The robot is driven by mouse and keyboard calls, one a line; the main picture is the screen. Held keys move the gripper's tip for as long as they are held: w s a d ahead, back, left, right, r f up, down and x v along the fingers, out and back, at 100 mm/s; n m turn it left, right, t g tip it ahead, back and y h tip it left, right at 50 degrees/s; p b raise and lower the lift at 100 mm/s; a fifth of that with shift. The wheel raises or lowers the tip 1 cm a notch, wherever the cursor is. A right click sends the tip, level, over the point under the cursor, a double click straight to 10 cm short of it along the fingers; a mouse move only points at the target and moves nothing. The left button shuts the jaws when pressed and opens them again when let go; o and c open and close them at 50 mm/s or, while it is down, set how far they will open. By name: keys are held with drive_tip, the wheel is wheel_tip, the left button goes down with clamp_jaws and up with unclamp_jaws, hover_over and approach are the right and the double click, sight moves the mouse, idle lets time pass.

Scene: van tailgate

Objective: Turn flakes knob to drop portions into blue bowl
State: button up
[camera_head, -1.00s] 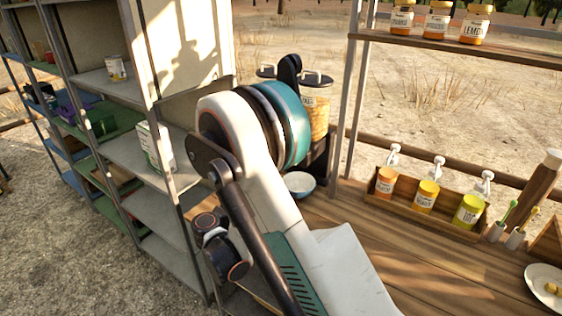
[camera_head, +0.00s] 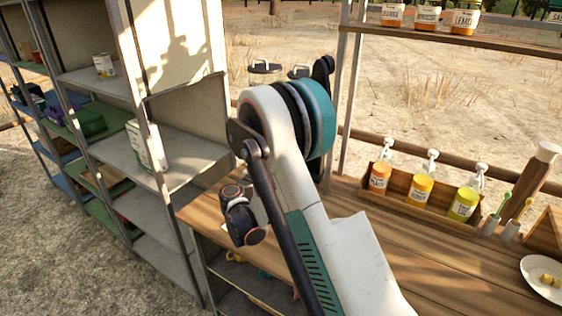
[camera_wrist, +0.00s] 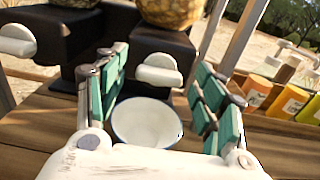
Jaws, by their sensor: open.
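In the wrist view, a white knob (camera_wrist: 158,72) sticks out of the black dispenser stand (camera_wrist: 150,42), under a clear container of golden flakes (camera_wrist: 170,10). My gripper (camera_wrist: 161,66) is open, its green-padded fingers on either side of this knob in the picture. Contact with it cannot be told. A second white knob (camera_wrist: 17,40) sits to the left, outside the fingers. The bowl (camera_wrist: 146,122), white inside with a blue rim, stands below the knob on the wooden counter and looks empty. In the head view my arm hides the bowl, the knobs and my gripper.
A wooden box with several pump bottles (camera_head: 421,190) stands right of the dispenser. A plate (camera_head: 545,280) lies at the counter's right. Grey shelves (camera_head: 180,155) stand to the left, and a jar shelf (camera_head: 430,30) hangs above. The wooden counter (camera_head: 430,235) has bare room in the middle.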

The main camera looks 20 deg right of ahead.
drive_tip(key=shift+w+d, duration=0.25)
drive_tip(key=shift+d, duration=0.1)
drive_tip(key=shift+c, duration=0.3)
drive_tip(key=c, duration=1)
drive_tip(key=shift+m, duration=0.3)
drive_tip(key=shift+s+d+f+m+b, duration=0.15)
drive_tip(key=shift+m+b, duration=1.1)
drive_tip(key=shift+m, duration=3.05)
drive_tip(key=shift+s+a+f+m+b, duration=0.1)
drive_tip(key=shift+m+b, duration=1.15)
drive_tip(key=shift+m, duration=3.05)
